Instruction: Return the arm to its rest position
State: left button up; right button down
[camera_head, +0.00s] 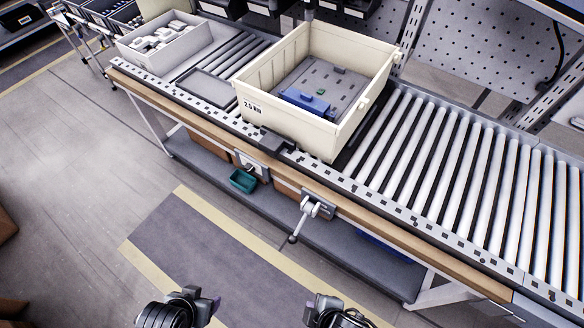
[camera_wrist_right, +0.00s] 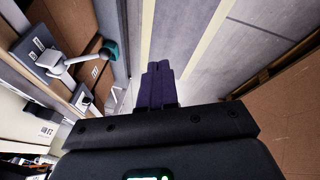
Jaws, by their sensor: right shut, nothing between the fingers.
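My right gripper (camera_head: 324,305) is at the bottom edge of the head view, over the floor mat and clear of the conveyor bench. In the right wrist view its dark purple fingers (camera_wrist_right: 156,86) are together with nothing between them, pointing at the floor strip. My left gripper (camera_head: 203,302) is at the bottom of the head view, left of the right one, also low and away from the bench. Its fingers are too small and turned to show whether they are open. Both arms are mostly cut off by the frame edge.
A cream bin (camera_head: 250,104) holding a grey plate (camera_head: 330,88) and a blue part (camera_head: 305,101) stands on the roller conveyor (camera_head: 455,155). The mat area (camera_head: 200,245) is clear.

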jog(key=w+d+r+m+h, duration=0.1)
jog(key=d+m, duration=0.5)
jog(key=d, duration=0.2)
jog(key=w+d+r+m+h, duration=0.1)
jog(key=d+r+m+h, duration=0.1)
jog(key=d+m, duration=0.6)
notch_tip(320, 180, up, 38)
jog(key=p, duration=3.8)
jog(key=shift+s+d+f, duration=0.2)
jog(key=shift+s+d, duration=0.05)
